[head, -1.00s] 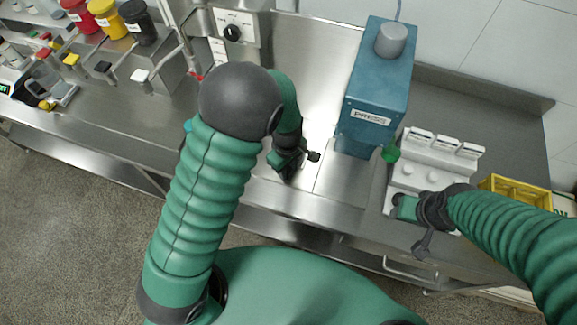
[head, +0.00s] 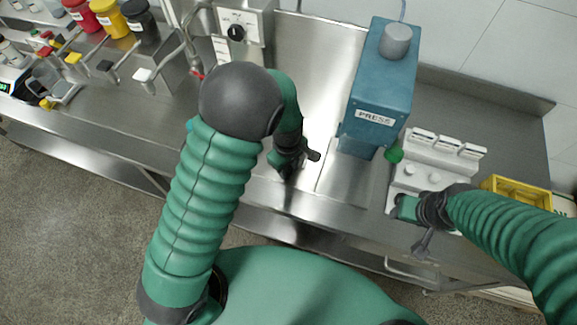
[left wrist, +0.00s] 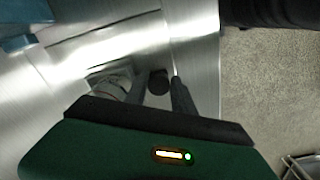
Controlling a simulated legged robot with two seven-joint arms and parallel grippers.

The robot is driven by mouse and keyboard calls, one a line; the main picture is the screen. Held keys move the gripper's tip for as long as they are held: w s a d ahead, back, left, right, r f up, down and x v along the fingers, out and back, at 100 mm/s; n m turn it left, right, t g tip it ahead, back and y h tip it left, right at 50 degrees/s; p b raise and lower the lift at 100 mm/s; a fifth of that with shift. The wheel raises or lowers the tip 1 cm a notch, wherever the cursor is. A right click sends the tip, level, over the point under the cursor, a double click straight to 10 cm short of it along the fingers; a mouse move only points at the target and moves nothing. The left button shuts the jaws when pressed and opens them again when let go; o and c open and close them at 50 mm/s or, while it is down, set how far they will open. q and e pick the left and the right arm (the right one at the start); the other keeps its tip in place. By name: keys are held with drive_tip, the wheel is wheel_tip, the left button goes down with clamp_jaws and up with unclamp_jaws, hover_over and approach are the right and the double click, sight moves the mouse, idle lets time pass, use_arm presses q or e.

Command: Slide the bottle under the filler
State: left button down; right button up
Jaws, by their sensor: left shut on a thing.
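My left gripper (head: 290,164) is low over the steel worktop (head: 130,122), left of the blue press. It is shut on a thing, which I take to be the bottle. The hand hides nearly all of it in the head view. In the left wrist view a dark round piece (left wrist: 158,80) shows between the gripper's dark fingers (left wrist: 158,92), and a greyish, glassy shape (left wrist: 108,76) lies beside them. I cannot tell how upright the bottle is. My right gripper (head: 407,208) is at the white rack; its fingers are not clear. No part is plainly marked as the filler.
The blue press (head: 376,90) stands right of my left gripper. A control box (head: 240,25) with a dial and a red-tipped spout (head: 197,74) are behind. The white rack (head: 437,160) and yellow crate (head: 515,190) are at right. Jars (head: 112,18) stand far left.

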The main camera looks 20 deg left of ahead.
use_arm(q)
drive_tip(key=shift+w+a+r, duration=0.2)
drive_tip(key=shift+w+a, duration=0.05)
drive_tip(key=shift+w, duration=0.15)
drive_tip(key=a, duration=0.9)
drive_tip(key=shift+a, duration=0.35)
drive_tip(key=shift+w+d, duration=0.1)
drive_tip(key=c, duration=1.5)
unclamp_jaws()
drive_tip(key=shift+d, duration=0.2)
drive_tip(key=shift+o, duration=0.8)
drive_tip(key=shift+d, duration=0.3)
drive_tip(key=shift+a+r, duration=0.1)
drive_tip(key=shift+r, duration=0.3)
wheel_tip(320, 180, up, 16)
drive_tip(key=shift+s, duration=0.2)
